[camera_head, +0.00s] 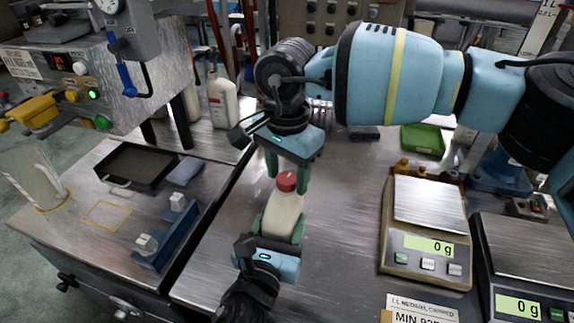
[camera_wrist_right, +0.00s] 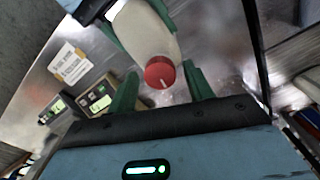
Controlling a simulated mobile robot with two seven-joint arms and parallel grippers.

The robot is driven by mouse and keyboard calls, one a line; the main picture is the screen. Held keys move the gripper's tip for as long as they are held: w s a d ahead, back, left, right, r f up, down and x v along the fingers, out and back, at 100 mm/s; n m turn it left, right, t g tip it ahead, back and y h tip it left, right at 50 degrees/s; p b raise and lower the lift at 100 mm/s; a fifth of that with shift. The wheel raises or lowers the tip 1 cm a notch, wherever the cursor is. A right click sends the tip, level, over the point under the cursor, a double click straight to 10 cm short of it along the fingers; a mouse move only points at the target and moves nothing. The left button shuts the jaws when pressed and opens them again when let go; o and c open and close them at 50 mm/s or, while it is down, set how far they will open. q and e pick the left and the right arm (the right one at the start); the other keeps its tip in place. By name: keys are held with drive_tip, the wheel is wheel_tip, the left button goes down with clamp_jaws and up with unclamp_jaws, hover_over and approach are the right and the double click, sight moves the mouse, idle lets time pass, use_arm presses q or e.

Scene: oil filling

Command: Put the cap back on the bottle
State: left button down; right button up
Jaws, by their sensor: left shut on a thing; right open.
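The cream-white bottle (camera_head: 282,217) stands in the middle of the head view, held by my left gripper (camera_head: 281,228), which is shut around its body from below. The red cap (camera_head: 287,182) sits at the bottle's mouth; whether it is fully seated I cannot tell. My right gripper (camera_head: 287,172) is open above, its green fingers on either side of the cap. In the right wrist view the cap (camera_wrist_right: 160,73) with a pale line on it lies between the open right fingers (camera_wrist_right: 161,88), apparently with gaps. The bottle (camera_wrist_right: 142,32) shows behind it.
Two scales (camera_head: 425,225) reading 0 g stand to the right. A black tray (camera_head: 136,166) and a blue rack (camera_head: 165,232) lie left. White bottles (camera_head: 221,98) stand behind, near the machine (camera_head: 110,80). The steel around the held bottle is clear.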

drive_tip(key=shift+c, duration=0.3)
drive_tip(key=c, duration=1)
drive_tip(key=shift+o, duration=0.2)
drive_tip(key=m, duration=0.5)
drive_tip(key=shift+m, duration=0.4)
drive_tip(key=m, duration=0.4)
drive_tip(key=shift+m, duration=0.3)
drive_tip(key=m, duration=0.7)
drive_tip(key=shift+m, duration=0.4)
drive_tip(key=m, duration=0.6)
drive_tip(key=shift+f, duration=0.1)
drive_tip(key=o, duration=1.1)
drive_tip(key=shift+o, duration=0.2)
